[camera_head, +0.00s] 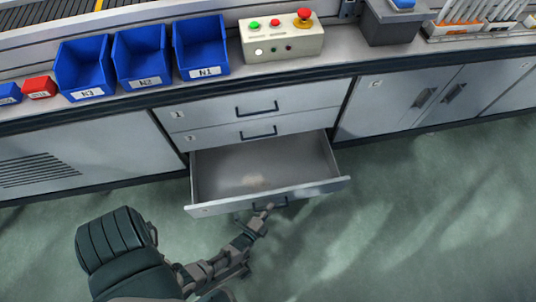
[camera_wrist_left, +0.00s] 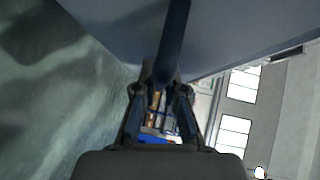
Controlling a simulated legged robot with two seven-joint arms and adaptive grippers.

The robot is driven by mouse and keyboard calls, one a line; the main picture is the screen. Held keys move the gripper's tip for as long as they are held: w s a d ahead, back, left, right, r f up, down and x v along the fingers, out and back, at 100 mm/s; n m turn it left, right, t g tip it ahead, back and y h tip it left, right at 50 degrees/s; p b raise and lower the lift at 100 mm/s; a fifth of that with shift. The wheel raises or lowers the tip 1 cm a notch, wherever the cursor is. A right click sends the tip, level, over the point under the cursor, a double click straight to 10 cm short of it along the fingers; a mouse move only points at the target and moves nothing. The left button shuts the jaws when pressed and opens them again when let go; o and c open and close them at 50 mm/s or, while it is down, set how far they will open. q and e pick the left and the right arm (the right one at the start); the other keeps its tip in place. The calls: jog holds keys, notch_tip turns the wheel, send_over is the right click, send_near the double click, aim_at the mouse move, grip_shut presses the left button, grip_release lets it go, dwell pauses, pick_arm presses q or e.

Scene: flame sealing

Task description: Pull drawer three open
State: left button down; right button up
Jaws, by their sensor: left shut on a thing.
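Drawer three (camera_head: 262,176) is the lowest drawer of the grey cabinet and stands well pulled out, with its inside showing. A small pale patch or item (camera_head: 257,182), too blurred to name, lies on its floor. My left gripper (camera_head: 262,212) is at the drawer's front, shut on its dark handle (camera_head: 282,203). In the left wrist view the handle bar (camera_wrist_left: 174,45) runs between the gripper's fingers (camera_wrist_left: 162,100), under the drawer's grey front (camera_wrist_left: 240,30). My right gripper is out of view.
Drawers one (camera_head: 285,103) and two (camera_head: 215,139) above are shut. Blue bins (camera_head: 200,47), a red bin (camera_head: 40,88) and a button box (camera_head: 282,38) stand on the worktop. The green floor (camera_head: 430,220) is clear at right.

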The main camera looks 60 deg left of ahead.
pick_arm(q)
jog(key=shift+s+d+f, duration=0.25)
jog(key=shift+s+d, duration=0.15)
jog(key=c, duration=1.2)
grip_release()
jog(key=shift+w, duration=0.15)
jog(key=shift+r, duration=0.1)
